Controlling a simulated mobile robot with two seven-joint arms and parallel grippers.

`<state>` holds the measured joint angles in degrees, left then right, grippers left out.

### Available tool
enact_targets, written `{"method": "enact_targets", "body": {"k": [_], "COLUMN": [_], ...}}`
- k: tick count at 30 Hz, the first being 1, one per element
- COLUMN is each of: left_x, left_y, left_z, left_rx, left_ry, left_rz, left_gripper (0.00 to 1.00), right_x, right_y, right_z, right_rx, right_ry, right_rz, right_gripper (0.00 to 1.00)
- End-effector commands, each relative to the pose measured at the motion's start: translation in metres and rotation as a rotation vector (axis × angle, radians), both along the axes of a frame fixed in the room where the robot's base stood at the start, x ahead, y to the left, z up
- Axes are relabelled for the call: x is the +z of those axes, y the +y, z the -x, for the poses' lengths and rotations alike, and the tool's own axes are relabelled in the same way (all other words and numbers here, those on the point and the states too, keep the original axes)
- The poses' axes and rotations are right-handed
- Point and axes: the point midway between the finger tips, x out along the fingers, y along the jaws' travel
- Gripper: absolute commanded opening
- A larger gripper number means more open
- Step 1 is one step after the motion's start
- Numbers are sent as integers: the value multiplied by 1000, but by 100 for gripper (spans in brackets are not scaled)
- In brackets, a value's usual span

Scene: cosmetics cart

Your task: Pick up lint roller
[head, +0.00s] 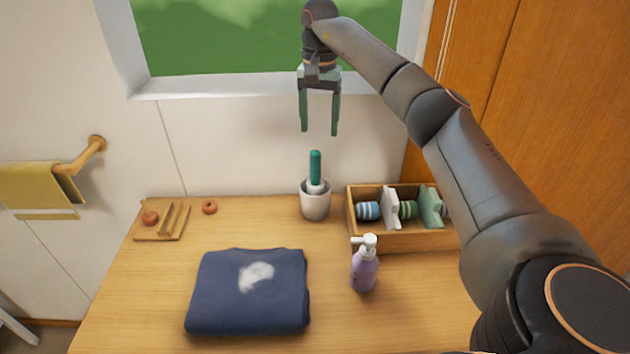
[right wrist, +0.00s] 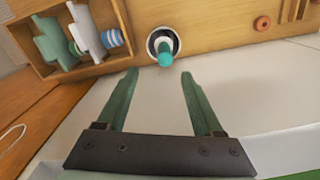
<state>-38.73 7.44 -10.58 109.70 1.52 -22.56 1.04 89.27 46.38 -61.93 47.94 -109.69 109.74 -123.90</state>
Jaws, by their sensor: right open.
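The lint roller (head: 315,168) stands upright in a pale grey round holder (head: 315,204) at the back of the wooden table, its green handle pointing up. Its lower part is hidden inside the holder. My right gripper (head: 319,132) is open and empty, pointing down above the handle, with a clear gap between fingertips and handle. In the right wrist view the lint roller's green end (right wrist: 165,58) shows ahead of and between the open fingertips (right wrist: 160,72). My left gripper is not in view.
A wooden box (head: 405,243) with rolls and dividers stands right of the holder. A purple pump bottle (head: 365,270) stands in front. A folded navy garment (head: 225,290) with a white fuzzy patch lies front left. A small wooden rack (head: 163,234) and ring (head: 209,207) sit back left.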

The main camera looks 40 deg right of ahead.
Motion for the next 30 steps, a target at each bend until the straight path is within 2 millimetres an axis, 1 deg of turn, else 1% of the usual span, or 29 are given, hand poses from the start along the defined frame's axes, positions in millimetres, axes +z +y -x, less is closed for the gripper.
{"method": "enact_targets", "body": {"k": [2, 9, 12, 17, 19, 26, 30], "left_x": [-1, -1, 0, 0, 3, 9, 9], "left_y": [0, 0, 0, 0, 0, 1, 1], "left_z": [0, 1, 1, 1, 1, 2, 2], "left_rx": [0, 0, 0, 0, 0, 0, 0], "left_ry": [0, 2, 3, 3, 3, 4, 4], "left_rz": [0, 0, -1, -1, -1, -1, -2], "left_gripper": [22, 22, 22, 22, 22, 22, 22], "right_x": [-8, -52, -64, -74, -81, -115, -124], "right_y": [-1, 0, 1, 1, 3, 6, 6], "right_z": [1, 1, 0, -1, -2, -6, -6], "right_rx": [0, 1, 0, 0, 1, 1, 1], "right_ry": [3, 4, 3, 1, 3, 3, 1], "right_rz": [1, 0, -1, -1, -1, -1, -1], "right_gripper": [68, 68, 68, 68, 68, 68, 68]}}
